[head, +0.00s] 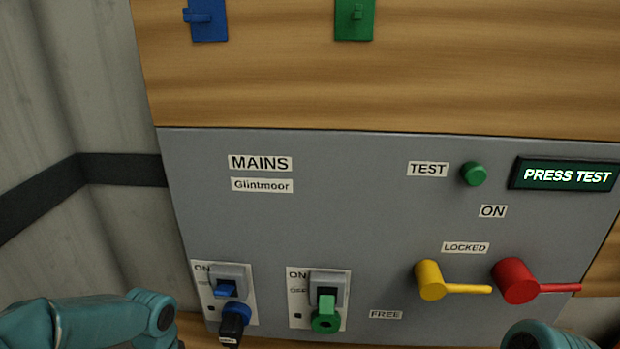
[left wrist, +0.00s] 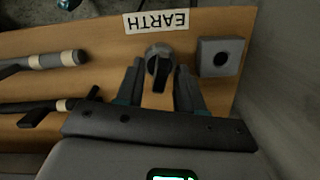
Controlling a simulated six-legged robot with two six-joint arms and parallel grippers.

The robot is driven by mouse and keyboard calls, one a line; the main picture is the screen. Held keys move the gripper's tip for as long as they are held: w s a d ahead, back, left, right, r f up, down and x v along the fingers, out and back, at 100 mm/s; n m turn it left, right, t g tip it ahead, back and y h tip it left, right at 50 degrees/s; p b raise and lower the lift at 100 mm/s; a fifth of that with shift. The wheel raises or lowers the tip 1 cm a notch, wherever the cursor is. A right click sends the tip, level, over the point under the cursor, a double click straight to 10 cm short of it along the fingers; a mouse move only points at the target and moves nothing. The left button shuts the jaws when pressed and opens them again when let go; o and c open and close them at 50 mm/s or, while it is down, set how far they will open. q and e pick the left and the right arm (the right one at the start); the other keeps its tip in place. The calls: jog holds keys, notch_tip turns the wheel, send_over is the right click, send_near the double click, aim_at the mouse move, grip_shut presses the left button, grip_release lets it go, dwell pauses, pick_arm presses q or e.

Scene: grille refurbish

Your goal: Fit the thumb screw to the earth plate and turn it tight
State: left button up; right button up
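The thumb screw (left wrist: 160,64), a round grey head with a dark wing, sits at a wooden board in the left wrist view, close to the upside-down EARTH label (left wrist: 157,22). A grey square plate with a dark round hole (left wrist: 221,57), apparently the earth plate, is just right of it. My left gripper (left wrist: 159,75) is open, its two fingers on either side of the screw's wing, with gaps visible. I cannot tell how deep the screw lies between them. In the head view only my arm links show; both grippers are out of frame.
Two dark rod-like tools with pale bands (left wrist: 45,61) lie left of the screw. In the head view, a grey panel carries a blue switch (head: 226,289), a green switch (head: 327,300), a yellow lever (head: 430,280), a red lever (head: 516,281) and a green TEST button (head: 474,174).

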pick_arm(q)
jog(key=shift+r, duration=0.1)
grip_shut()
jog(key=m+p, duration=0.1)
jog(key=m, duration=0.3)
jog(key=shift+r, duration=0.1)
jog(key=shift+m+y, duration=0.3)
jog(key=shift+m, duration=0.8)
jog(key=shift+m+t+p, duration=0.3)
jog(key=shift+m+p, duration=0.1)
jog(key=shift+m, duration=1.4)
